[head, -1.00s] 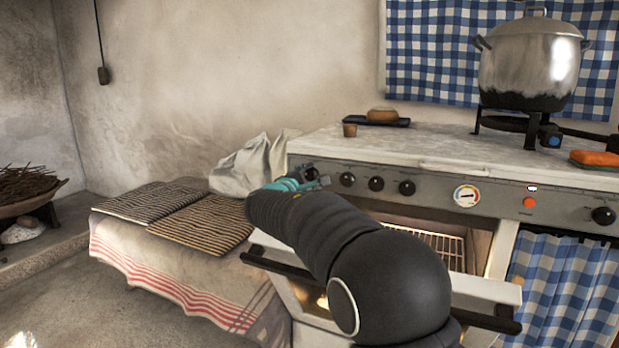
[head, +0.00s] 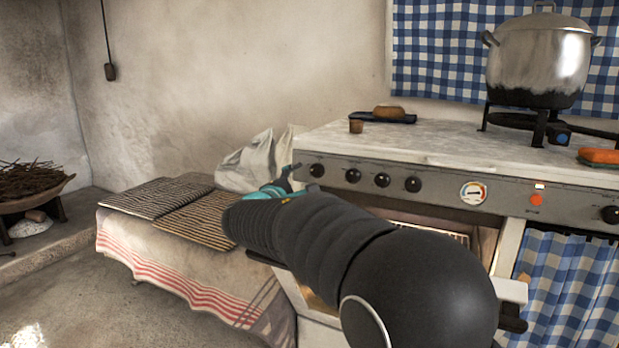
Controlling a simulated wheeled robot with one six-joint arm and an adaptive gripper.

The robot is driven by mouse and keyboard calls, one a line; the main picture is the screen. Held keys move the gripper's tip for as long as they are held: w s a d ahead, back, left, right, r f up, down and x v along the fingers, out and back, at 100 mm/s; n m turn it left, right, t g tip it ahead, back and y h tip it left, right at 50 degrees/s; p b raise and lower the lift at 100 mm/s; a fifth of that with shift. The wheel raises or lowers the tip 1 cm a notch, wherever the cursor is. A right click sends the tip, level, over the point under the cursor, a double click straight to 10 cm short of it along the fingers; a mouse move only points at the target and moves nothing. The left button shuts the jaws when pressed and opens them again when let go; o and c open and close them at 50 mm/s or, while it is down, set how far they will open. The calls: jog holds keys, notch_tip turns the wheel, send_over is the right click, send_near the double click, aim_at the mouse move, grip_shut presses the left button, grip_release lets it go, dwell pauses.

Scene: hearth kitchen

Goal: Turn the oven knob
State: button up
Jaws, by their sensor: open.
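The stove's grey control panel (head: 448,190) carries several round black knobs. The leftmost knob (head: 317,170) is in clear view, with another knob (head: 353,175), a third (head: 382,180) and one more (head: 413,184) to its right. A separate knob (head: 611,214) sits at the panel's right end. I cannot tell which one is the oven knob. My gripper (head: 288,178) is open, just left of the leftmost knob at the panel's left end, and appears apart from it. My dark arm hides most of the gripper and part of the oven.
The oven door (head: 510,290) is open below the panel, largely behind my arm. A large pot (head: 540,58) stands on a burner above. A red button (head: 536,200) and a dial gauge (head: 473,192) are on the panel. A cloth-covered bench with striped mats (head: 200,222) stands left.

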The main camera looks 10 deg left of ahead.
jog(key=v, duration=0.3)
jog(key=shift+s+a, duration=0.1)
jog(key=shift+s, duration=0.2)
